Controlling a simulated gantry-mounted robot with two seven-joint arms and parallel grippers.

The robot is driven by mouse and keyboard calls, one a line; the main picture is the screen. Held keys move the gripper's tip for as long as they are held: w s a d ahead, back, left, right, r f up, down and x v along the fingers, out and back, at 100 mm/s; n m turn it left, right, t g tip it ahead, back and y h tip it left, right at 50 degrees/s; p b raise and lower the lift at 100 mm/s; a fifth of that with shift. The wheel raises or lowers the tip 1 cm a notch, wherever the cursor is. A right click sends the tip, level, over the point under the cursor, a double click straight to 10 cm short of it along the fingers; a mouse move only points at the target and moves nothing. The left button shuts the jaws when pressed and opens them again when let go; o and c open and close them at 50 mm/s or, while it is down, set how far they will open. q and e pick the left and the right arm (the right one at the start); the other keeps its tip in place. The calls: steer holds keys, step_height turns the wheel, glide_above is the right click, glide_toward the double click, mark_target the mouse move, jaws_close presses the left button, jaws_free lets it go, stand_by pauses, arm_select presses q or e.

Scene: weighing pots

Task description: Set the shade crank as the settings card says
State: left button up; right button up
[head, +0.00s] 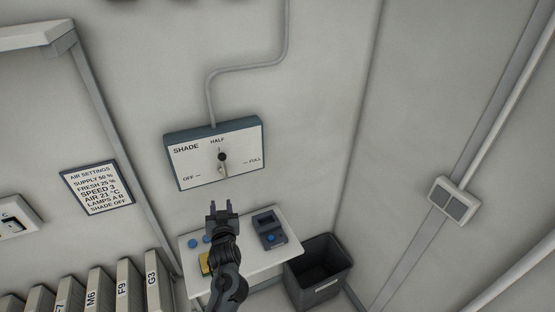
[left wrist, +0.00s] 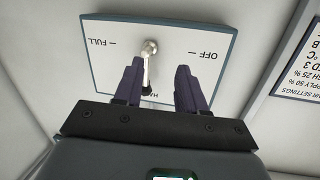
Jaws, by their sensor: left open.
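The shade panel (head: 240,140) hangs on the wall, marked OFF at left, HALF at top and FULL at right. Its crank (head: 222,157) has a pale hub and a dark knob and points up at HALF. The settings card (head: 97,189) left of it reads "SHADE OFF". My left gripper (head: 221,204) is open and empty, showing below the panel. In the left wrist view the panel (left wrist: 110,35) is upside down. There the crank (left wrist: 148,62) appears between the open fingers (left wrist: 160,65), its knob end partly hidden; contact cannot be told. My right gripper is out of view.
A white shelf (head: 258,262) below the panel holds a dark blue device (head: 269,230), blue round items and a yellow item. A dark bin (head: 318,268) stands to its right. Labelled upright filters (head: 125,290) line the lower left. A conduit (head: 240,68) runs above the panel.

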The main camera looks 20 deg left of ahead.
arm_select(q)
step_height(320, 180, up, 4)
steer(key=w, duration=0.3)
steer(key=n+t, duration=0.1)
glide_toward(223, 162)
steer(key=p+x, duration=0.1)
steer(key=x, duration=0.8)
steer(key=shift+w+a+r+p, duration=0.1)
steer(key=shift+p, duration=0.25)
steer(key=shift+x, duration=0.8)
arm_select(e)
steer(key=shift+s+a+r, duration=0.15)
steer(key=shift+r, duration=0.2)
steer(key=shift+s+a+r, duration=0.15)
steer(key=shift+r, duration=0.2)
arm_select(q)
jaws_close()
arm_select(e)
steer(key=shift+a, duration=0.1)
